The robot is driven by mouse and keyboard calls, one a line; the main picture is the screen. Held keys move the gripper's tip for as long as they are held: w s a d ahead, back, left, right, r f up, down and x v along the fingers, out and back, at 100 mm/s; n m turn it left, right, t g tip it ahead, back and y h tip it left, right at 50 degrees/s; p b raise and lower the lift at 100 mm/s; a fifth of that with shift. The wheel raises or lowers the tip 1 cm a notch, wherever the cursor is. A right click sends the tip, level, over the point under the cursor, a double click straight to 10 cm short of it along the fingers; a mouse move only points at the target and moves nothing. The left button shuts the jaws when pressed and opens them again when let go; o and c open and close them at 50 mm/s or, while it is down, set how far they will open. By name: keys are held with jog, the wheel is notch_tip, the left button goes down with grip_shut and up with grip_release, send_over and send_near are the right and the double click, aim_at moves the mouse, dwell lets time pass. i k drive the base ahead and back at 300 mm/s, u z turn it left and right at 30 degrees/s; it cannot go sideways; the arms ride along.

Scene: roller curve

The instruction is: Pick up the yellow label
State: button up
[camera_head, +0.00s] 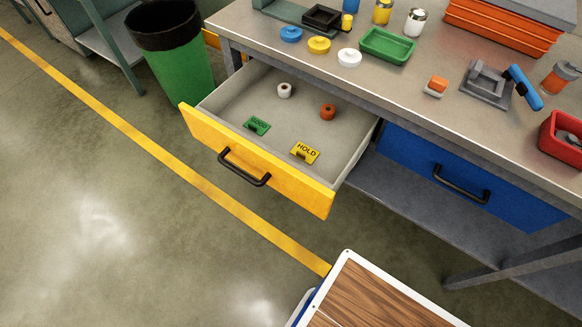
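The yellow label (305,153), marked HOLD in black, lies in the open yellow-fronted drawer (210,157) near its front right. A green label (257,126) lies to its left in the same drawer. A white roll (285,90) and an orange-red roll (328,112) sit farther back in the drawer. Nothing covers the yellow label. My gripper is not in view.
The grey workbench (420,95) above holds colored lids, a green tray (387,45), jars, a blue-handled clamp (490,84) and a red bin (563,137). A shut blue drawer (460,180) is right. A green trash can (180,72) stands left.

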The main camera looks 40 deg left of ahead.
aim_at(303, 152)
jog(key=z, duration=1.5)
jog(key=i, duration=0.85)
jog(key=u, duration=3.55)
jog(key=i, duration=0.5)
jog(key=k, duration=0.5)
jog(key=u, duration=0.15)
jog(key=i, duration=0.4)
jog(key=z, duration=0.35)
